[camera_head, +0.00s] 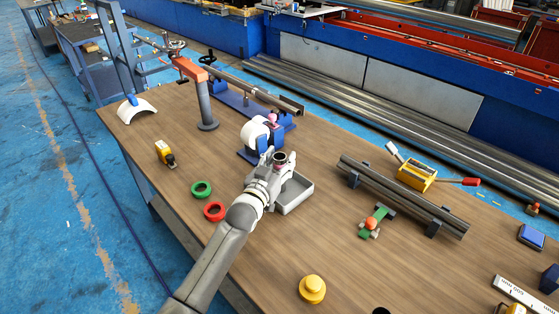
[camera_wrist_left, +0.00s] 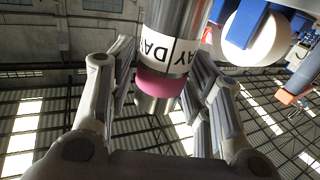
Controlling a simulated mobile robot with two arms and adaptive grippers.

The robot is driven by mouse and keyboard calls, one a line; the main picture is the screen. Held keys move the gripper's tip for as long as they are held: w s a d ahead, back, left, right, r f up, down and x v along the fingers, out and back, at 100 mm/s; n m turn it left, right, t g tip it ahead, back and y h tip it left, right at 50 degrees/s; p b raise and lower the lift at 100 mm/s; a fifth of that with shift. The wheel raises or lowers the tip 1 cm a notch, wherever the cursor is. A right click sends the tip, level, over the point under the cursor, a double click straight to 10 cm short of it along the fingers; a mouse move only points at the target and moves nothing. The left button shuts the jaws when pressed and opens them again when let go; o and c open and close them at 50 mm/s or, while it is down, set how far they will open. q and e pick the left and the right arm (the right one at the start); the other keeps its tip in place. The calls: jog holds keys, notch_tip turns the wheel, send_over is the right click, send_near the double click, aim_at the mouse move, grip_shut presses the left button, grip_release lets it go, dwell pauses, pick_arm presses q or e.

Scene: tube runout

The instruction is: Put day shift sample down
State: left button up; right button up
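The day shift sample is a steel tube with a white label reading "DAY" and a pink band; it fills the middle of the left wrist view (camera_wrist_left: 172,48). In the head view its dark round top (camera_head: 280,157) shows at my left gripper (camera_head: 277,166). My left gripper's fingers lie on both sides of the tube, shut on it, and the tube looks upright. Its lower end is hidden in the head view. A grey open tray (camera_head: 294,200) is just right of the gripper on the wooden table (camera_head: 245,262). My right gripper is not in view.
A green ring (camera_head: 201,189) and a red ring (camera_head: 214,212) lie left of my arm. A blue stand with a white roll (camera_head: 255,133) is behind the gripper. Long rails (camera_head: 405,197) and a yellow box (camera_head: 416,177) are right. A yellow button (camera_head: 312,289) is in front.

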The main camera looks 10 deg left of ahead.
pick_arm(q)
jog(key=shift+s+r, duration=0.1)
jog(key=shift+r, duration=0.1)
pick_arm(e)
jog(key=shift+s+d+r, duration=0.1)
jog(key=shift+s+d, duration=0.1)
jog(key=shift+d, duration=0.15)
pick_arm(q)
jog(key=s+a, duration=0.2)
jog(key=s, duration=0.9)
jog(key=shift+s+a+b, duration=0.15)
jog(key=shift+s+b, duration=0.15)
jog(key=shift+s, duration=0.05)
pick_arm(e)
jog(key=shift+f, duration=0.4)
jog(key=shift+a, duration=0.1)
